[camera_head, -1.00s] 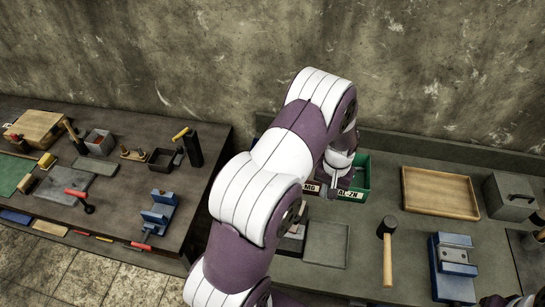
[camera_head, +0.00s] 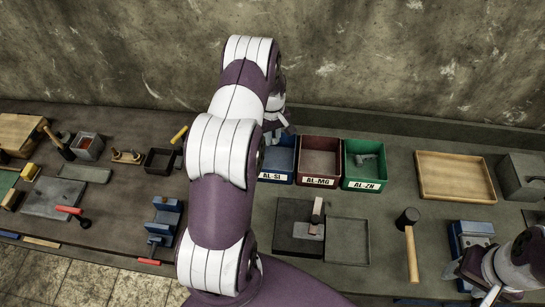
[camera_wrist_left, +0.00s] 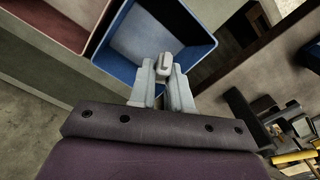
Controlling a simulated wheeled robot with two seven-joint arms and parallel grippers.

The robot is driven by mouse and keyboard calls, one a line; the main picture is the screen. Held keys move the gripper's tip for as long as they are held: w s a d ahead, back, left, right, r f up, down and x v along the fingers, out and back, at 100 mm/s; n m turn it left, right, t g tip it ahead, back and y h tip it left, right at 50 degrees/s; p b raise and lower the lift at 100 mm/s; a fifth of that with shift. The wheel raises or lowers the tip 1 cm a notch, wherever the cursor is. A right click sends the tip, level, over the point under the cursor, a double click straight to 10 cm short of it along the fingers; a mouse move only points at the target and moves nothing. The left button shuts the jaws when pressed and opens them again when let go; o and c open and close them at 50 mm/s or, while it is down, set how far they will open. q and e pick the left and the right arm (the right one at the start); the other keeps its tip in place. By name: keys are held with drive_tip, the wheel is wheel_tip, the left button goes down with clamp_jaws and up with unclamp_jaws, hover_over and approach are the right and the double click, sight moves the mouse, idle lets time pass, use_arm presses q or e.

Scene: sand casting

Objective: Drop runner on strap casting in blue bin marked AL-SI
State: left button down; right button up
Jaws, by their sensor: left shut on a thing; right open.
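The blue bin (camera_head: 290,170) marked AL-SI stands at the left end of a row of three bins. My left gripper (camera_head: 280,122) is over its back part in the head view, partly hidden by my arm. In the left wrist view, my left gripper (camera_wrist_left: 165,78) is shut on a small grey piece, the runner (camera_wrist_left: 165,62), with the blue bin's interior (camera_wrist_left: 140,40) behind it. The bin floor looks empty where visible. My right gripper (camera_head: 488,296) is open at the lower right, apart from the bins.
The red AL-MG bin (camera_head: 320,182) and green AL-ZN bin (camera_head: 378,182) stand to the right; the green one holds a grey part (camera_head: 366,158). A wooden tray (camera_head: 455,199), a mallet (camera_head: 409,235) and a blue vise (camera_head: 470,240) lie farther right.

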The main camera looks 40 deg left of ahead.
use_arm(q)
drive_tip(key=f, duration=0.1)
drive_tip(key=f+b, duration=0.1)
drive_tip(key=f, duration=0.1)
drive_tip(key=shift+d+b, duration=0.3)
drive_tip(key=shift+d, duration=0.1)
drive_tip(key=shift+w+a+f, duration=0.25)
drive_tip(key=shift+a+f, duration=0.55)
drive_tip(key=shift+f, duration=0.15)
drive_tip(key=shift+a, duration=0.15)
drive_tip(key=shift+d+r, duration=0.15)
drive_tip(key=shift+d, duration=0.05)
drive_tip(key=c, duration=1.2)
unclamp_jaws()
drive_tip(key=shift+s+d+r, duration=0.2)
drive_tip(key=shift+d, duration=0.05)
drive_tip(key=shift+o, duration=1)
drive_tip(key=shift+d, duration=0.15)
drive_tip(key=shift+w+a+f, duration=0.1)
drive_tip(key=shift+a, duration=0.2)
wheel_tip(320, 180, up, 12)
drive_tip(key=b, duration=0.4)
drive_tip(key=shift+d, duration=0.1)
drive_tip(key=shift+r, duration=0.35)
use_arm(e)
wheel_tip(320, 180, down, 6)
drive_tip(key=shift+w+a+f, duration=0.15)
drive_tip(key=shift+a+f, duration=0.05)
drive_tip(key=shift+f, duration=0.05)
